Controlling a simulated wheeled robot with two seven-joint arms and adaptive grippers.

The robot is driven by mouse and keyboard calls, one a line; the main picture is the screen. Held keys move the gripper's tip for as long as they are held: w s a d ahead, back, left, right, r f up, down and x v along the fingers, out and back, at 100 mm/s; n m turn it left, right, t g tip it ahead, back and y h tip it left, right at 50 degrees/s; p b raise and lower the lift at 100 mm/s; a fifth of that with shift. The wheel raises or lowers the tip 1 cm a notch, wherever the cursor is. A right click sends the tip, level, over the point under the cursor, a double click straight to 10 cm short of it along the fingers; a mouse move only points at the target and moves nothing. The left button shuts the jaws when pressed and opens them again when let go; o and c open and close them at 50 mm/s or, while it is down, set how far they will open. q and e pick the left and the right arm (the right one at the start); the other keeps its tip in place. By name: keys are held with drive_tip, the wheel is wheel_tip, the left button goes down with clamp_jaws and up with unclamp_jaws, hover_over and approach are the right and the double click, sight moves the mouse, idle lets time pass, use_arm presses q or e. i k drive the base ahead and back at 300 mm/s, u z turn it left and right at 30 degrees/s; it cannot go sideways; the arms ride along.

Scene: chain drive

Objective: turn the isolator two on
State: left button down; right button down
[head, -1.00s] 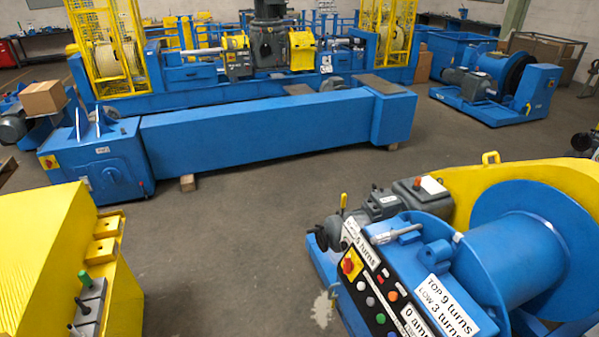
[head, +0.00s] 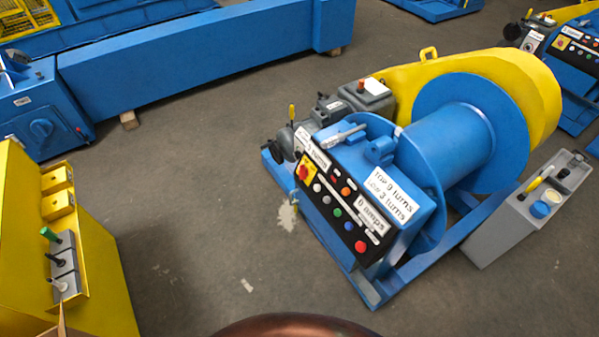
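A red rotary isolator switch on a yellow plate (head: 303,171) sits at the upper left of the black control panel (head: 340,209) on the near blue winch (head: 450,145). A second winch at the top right edge has a similar red-on-yellow switch (head: 561,43) on its panel. Neither switch shows a readable number, so I cannot tell which is isolator two. The on or off position of each knob is too small to tell. Neither of my grippers is in view.
A yellow cabinet (head: 100,290) with green, black and white levers stands at the left. A grey control box (head: 530,210) with a yellow handle stands right of the near winch. A long blue beam (head: 190,65) lies behind. Grey floor (head: 200,220) is clear between cabinet and winch.

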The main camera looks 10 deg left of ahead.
sight(303, 171)
drive_tip(key=k, duration=0.5)
drive_tip(key=i, duration=0.45)
drive_tip(key=u, duration=0.65)
drive_tip(key=i, duration=0.55)
drive_tip(key=u, duration=0.55)
